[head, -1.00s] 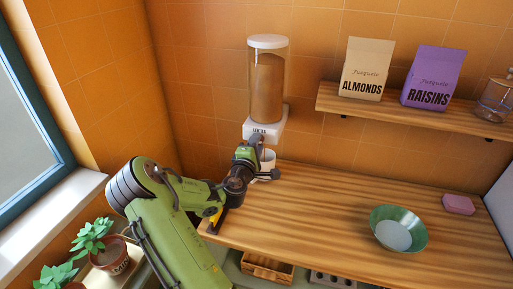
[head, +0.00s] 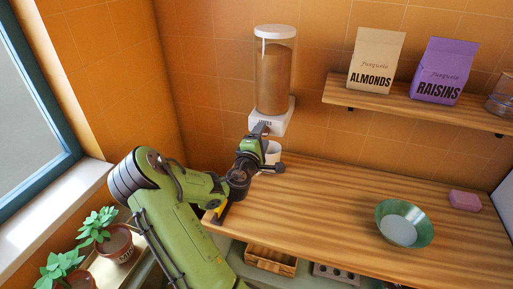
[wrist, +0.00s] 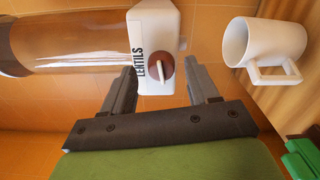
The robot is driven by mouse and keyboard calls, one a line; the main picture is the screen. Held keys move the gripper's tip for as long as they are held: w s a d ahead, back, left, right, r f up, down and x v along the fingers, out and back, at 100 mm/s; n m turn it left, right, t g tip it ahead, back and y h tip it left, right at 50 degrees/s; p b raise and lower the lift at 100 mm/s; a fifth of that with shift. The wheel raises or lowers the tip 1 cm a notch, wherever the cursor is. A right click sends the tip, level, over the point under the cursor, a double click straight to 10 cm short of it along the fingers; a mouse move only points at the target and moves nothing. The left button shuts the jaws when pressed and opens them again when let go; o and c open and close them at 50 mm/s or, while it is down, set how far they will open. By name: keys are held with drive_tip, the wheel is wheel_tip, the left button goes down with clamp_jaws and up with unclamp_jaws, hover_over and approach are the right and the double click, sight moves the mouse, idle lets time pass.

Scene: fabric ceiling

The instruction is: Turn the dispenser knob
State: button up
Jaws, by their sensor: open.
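The dispenser (head: 272,75) is a clear cylinder with brown contents, a white lid and a white base labelled LENTILS, fixed to the tiled wall. In the wrist view its white base (wrist: 158,18) carries a round brown knob (wrist: 153,71) with a pale raised bar. My gripper (wrist: 160,68) is open, with one dark finger on each side of the knob in that view. I cannot tell whether either finger touches it. In the head view my gripper (head: 262,130) is right at the front of the dispenser base and hides the knob.
A white mug (head: 273,150) stands on the wooden counter (head: 320,205) below the dispenser; it also shows in the wrist view (wrist: 250,42). A green bowl (head: 415,210) and a pink block (head: 465,200) sit to the right. Almonds (head: 375,60) and raisins (head: 442,70) bags stand on the shelf.

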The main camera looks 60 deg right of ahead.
drive_tip(key=s+a+b, duration=0.2)
drive_tip(key=a+b, duration=1)
drive_tip(key=a, duration=0.2)
drive_tip(key=shift+s+a, duration=0.2)
drive_tip(key=shift+a, duration=0.2)
idle(1.0)
